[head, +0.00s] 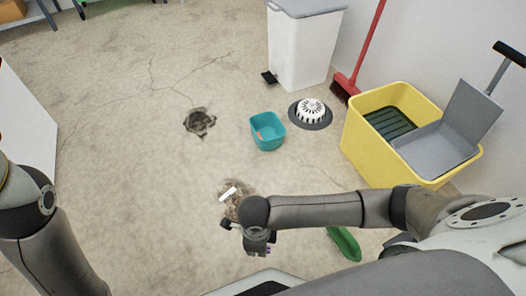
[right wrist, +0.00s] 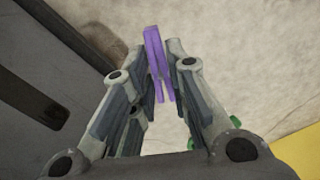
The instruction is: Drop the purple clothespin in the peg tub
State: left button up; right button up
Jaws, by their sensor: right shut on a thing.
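The purple clothespin (right wrist: 155,52) is held between the fingertips of my right gripper (right wrist: 161,68), pointing away from the wrist camera. In the head view my right gripper (head: 257,243) hangs at the lower middle, and only a speck of purple shows there. The peg tub (head: 270,145) appears to be the small teal tub on the floor, above the gripper in the head view and apart from it.
A brownish clump (head: 232,208) with a white piece (head: 228,193) lies beside my right gripper. A green object (head: 344,243) lies under my right arm. A domed drain (head: 311,111), yellow mop bucket (head: 360,150), white bin (head: 300,50) and red broom (head: 363,50) stand right. Floor left is mostly clear.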

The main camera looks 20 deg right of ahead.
aim_at(271, 137)
jog(key=i+l+z, duration=0.1)
jog(key=i, duration=0.45)
jog(key=i+l+z, duration=0.1)
jog(key=i, duration=0.45)
